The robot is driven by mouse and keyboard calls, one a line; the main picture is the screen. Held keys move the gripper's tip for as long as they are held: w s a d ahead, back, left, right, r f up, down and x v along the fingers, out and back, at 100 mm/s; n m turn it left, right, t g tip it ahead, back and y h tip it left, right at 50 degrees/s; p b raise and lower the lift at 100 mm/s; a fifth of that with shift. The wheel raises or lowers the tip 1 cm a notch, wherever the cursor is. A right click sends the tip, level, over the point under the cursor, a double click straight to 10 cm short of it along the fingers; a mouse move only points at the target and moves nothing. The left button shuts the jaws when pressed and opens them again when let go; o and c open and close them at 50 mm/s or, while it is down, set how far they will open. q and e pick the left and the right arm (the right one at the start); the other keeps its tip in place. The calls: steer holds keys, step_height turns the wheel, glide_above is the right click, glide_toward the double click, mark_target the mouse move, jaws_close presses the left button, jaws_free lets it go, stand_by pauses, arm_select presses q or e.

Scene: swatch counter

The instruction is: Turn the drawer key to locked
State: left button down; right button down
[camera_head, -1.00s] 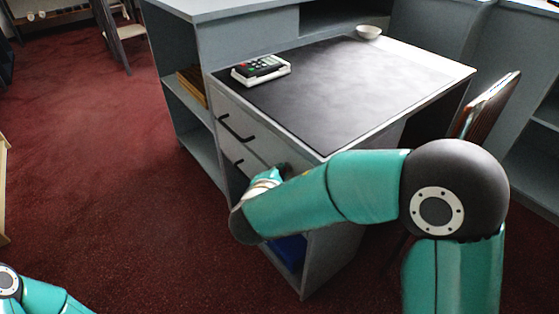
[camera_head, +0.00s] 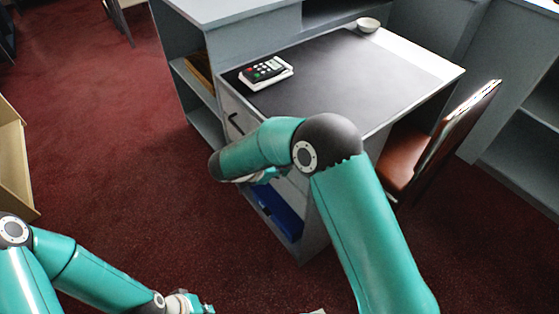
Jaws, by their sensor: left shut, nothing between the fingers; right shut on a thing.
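The drawer unit under the desk has a grey upper drawer front (camera_head: 229,105) with a black handle (camera_head: 235,124). My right arm crosses in front of the lower drawer area. My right gripper (camera_head: 266,177) is close to the unit's front, mostly behind my own arm. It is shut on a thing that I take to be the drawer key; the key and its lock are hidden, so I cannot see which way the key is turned. My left gripper (camera_head: 190,304) is low at the bottom edge over the carpet, shut and empty, away from the desk.
A black-topped desk (camera_head: 350,75) carries a card terminal (camera_head: 265,71) and a white bowl (camera_head: 368,24). A blue thing (camera_head: 278,209) lies in the open lower compartment. A brown chair (camera_head: 435,150) stands right. A wooden box (camera_head: 12,160) is far left. Red carpet between is clear.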

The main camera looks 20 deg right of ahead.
steer(key=shift+f+g+p, duration=0.1)
steer(key=shift+g+p, duration=0.3)
steer(key=shift+p, duration=0.15)
steer(key=c, duration=1.2)
jaws_free()
steer(key=shift+c, duration=0.2)
steer(key=v, duration=1.2)
